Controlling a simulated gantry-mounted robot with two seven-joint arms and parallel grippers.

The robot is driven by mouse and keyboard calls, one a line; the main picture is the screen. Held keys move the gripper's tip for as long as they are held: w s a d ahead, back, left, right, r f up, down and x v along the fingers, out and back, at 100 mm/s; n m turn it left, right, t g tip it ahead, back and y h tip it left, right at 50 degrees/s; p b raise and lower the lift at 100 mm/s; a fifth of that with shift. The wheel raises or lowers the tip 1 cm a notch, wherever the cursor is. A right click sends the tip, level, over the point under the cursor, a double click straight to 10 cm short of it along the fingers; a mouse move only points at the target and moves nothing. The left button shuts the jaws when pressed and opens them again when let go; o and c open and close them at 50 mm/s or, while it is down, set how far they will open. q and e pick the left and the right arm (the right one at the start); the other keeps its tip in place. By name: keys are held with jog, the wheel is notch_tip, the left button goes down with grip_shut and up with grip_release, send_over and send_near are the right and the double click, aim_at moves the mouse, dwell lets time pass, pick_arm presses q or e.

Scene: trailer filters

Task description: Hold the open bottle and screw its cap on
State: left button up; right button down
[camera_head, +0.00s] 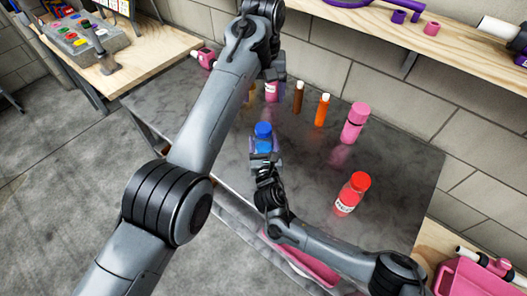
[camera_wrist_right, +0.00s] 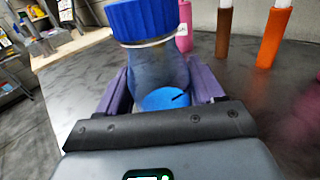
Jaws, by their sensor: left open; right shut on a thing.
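A clear bottle with blue contents or label (camera_head: 263,146) stands upright on the grey table. A blue cap (camera_head: 263,129) sits on its top; I cannot tell how tightly it is screwed. In the right wrist view the bottle (camera_wrist_right: 158,68) is between the purple fingers of my right gripper (camera_wrist_right: 162,86), with the blue cap (camera_wrist_right: 142,18) above a pale ring. My right gripper is shut on the bottle. My left gripper (camera_head: 274,84) is open at the back of the table, by a pink bottle (camera_head: 270,95); its fingers are partly hidden.
Brown (camera_head: 298,97) and orange (camera_head: 322,110) white-topped bottles, a pink bottle (camera_head: 354,122) and a red-capped bottle (camera_head: 351,195) stand on the table (camera_head: 400,190) to the right. A shelf (camera_head: 450,42) overhangs the back right. My left arm crosses the table's left side.

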jog(key=shift+f, duration=0.1)
jog(key=shift+c, duration=0.3)
grip_release()
jog(key=shift+s, duration=0.15)
jog(key=shift+s, duration=0.3)
jog(key=s+d+p, duration=0.1)
jog(key=s+p, duration=0.2)
jog(key=s, duration=0.7)
